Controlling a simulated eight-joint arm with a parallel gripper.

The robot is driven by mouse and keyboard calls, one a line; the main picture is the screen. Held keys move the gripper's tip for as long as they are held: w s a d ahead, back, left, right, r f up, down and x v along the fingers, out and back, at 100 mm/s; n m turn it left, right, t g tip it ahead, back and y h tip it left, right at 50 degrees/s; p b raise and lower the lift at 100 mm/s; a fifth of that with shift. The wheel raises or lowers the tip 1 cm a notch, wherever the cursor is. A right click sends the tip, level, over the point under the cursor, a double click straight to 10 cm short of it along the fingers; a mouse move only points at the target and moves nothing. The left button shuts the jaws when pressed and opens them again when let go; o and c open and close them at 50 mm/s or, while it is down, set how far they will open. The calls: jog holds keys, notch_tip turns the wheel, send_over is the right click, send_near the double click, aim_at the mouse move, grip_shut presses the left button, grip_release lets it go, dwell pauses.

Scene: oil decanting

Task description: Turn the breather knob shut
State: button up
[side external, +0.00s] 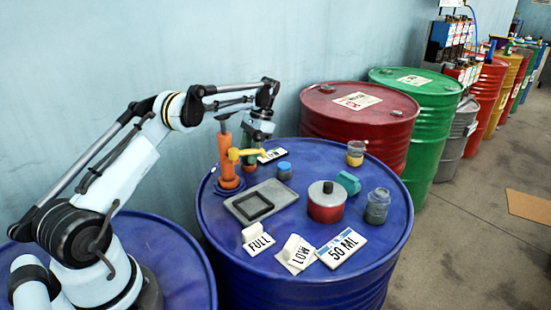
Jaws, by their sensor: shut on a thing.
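My gripper (256,143) points down at the back of the blue drum top, behind the yellow spout of the orange hand pump (226,155). It is shut on a small fitting, which I take to be the breather knob (249,166). Only a little of the knob shows, low down, with a reddish part near the drum top. My fingers and the yellow spout (246,153) hide most of it, so its turn angle cannot be told.
The blue drum top (215,206) carries a grey tray (237,207), a red pot (325,208), a teal block (348,183), a dark jar (377,207), an amber jar (355,152) and a blue cap (284,170). Label cards line the front. A red drum (350,118) stands behind.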

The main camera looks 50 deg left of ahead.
jog(key=o, duration=1.1)
jog(key=shift+c, duration=0.2)
jog(key=shift+m, duration=0.3)
